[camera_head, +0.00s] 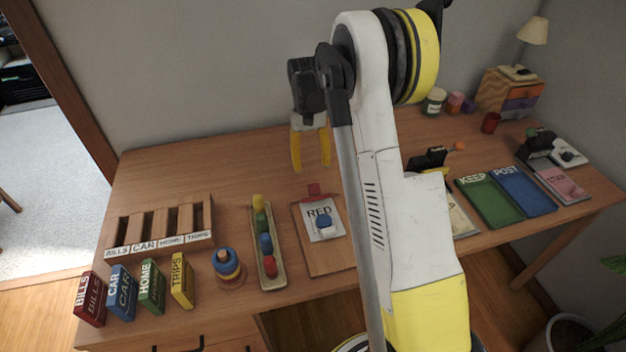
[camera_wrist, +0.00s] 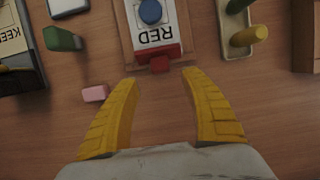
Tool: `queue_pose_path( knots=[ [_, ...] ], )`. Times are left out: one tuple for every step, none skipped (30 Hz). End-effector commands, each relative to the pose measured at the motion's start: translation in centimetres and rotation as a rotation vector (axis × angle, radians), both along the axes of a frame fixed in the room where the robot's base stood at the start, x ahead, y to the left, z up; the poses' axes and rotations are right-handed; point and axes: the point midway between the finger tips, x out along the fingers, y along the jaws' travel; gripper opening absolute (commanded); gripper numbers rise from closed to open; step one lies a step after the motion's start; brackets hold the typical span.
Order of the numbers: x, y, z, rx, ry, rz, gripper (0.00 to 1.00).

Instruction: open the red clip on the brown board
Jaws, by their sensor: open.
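The brown board (camera_head: 318,263) lies on the desk, holding a white sheet marked RED (camera_head: 326,232) with a blue round-topped object on it. The red clip (camera_head: 314,190) is at the board's far edge, over the end of the sheet; I cannot tell whether it is open or shut. In the wrist view the red clip (camera_wrist: 160,64) is just beyond and between my fingertips. My gripper (camera_head: 311,168), with yellow fingers, is open and empty above the desk behind the clip. It also shows in the wrist view (camera_wrist: 160,77), apart from the clip.
A tray of coloured pegs (camera_head: 268,283) lies left of the board, with a ring stacker (camera_head: 228,268) beyond it. A slotted rack (camera_head: 160,243) and several labelled blocks are farther left. The desk's back left is clear.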

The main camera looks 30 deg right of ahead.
Motion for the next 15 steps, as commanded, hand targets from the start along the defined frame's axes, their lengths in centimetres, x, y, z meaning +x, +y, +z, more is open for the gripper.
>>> queue_pose_path(
  knots=[
    [0.3,-0.1,1.0,0.0,0.0,0.0,0.54],
    [0.4,-0.1,1.6,0.0,0.0,0.0,0.54],
    [0.6,-0.2,2.1,0.0,0.0,0.0,0.54],
    [0.7,-0.2,2.6,0.0,0.0,0.0,0.54],
    [0.8,-0.2,2.9,0.0,0.0,0.0,0.54],
    [1.0,-0.3,3.3,0.0,0.0,0.0,0.54],
    [1.0,-0.3,3.6,0.0,0.0,0.0,0.54],
    [1.1,-0.3,3.7,0.0,0.0,0.0,0.54],
    [1.1,-0.3,3.9,0.0,0.0,0.0,0.54],
    [1.1,-0.3,4.0,0.0,0.0,0.0,0.54],
    [1.1,-0.3,4.1,0.0,0.0,0.0,0.54],
    [1.2,-0.3,4.1,0.0,0.0,0.0,0.54],
    [1.2,-0.3,4.1,0.0,0.0,0.0,0.54],
    [1.2,-0.3,4.1,0.0,0.0,0.0,0.54],
    [1.2,-0.3,4.1,0.0,0.0,0.0,0.54]
  ],
)
